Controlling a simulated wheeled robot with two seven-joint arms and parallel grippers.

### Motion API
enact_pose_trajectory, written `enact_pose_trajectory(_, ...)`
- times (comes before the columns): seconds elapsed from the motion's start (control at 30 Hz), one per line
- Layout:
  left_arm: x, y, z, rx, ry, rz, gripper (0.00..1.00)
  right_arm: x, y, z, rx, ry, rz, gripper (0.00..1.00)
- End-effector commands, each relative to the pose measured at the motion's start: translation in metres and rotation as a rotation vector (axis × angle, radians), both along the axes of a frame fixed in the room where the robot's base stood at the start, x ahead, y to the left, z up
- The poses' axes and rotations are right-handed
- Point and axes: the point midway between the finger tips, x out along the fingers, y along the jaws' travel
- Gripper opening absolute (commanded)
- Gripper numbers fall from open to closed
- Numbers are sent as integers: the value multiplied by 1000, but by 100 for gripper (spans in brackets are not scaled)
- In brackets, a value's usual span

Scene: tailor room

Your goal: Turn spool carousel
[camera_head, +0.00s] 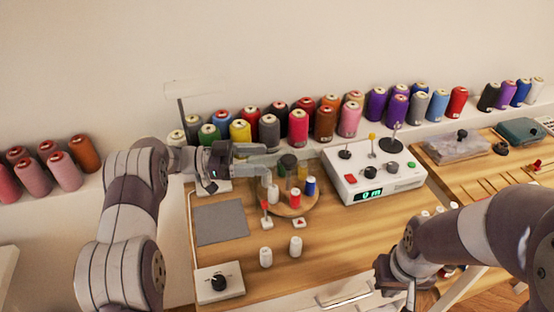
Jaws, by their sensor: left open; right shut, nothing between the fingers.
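The spool carousel is a round wooden disc (299,209) on the table, left of the white control box. It carries small spools: a white one (273,194), a red one (295,198) and a blue one (310,187), with others behind partly hidden. A dark knob (289,160) rises near its middle. My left gripper (262,160) is open and reaches in from the left at the carousel's back left, close to the knob; contact cannot be told. My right gripper (394,284) is shut and empty, low at the table's front right, apart from the carousel.
A white control box (372,172) with levers stands right of the carousel. Two white spools (266,257) stand in front, near a red-arrow marker (300,222). A grey mat (220,223) and a dial box (219,283) lie left. Thread cones line the back shelf.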

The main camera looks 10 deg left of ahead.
Motion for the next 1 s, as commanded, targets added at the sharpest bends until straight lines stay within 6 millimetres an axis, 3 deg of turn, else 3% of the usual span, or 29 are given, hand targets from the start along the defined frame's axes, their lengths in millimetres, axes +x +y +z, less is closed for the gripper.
enact_pose_trajectory(0.1, -3, 28, -1, 0, -2, 3, 66, 0, 0, -3, 0, 0, 0, 0)
enact_pose_trajectory(0.23, -5, 46, -1, 0, 0, 1, 66, 0, 0, -4, 0, 0, 0, 0)
enact_pose_trajectory(0.77, -5, 50, 2, 0, -4, 7, 66, 0, 0, -3, 0, 0, 0, 0)
enact_pose_trajectory(0.87, 12, 43, 21, 12, -36, 103, 66, 0, 0, 6, 0, 0, 0, 0)
enact_pose_trajectory(1.0, 63, 33, 78, 91, -86, 499, 66, 0, 0, 33, 0, 0, 0, 0)
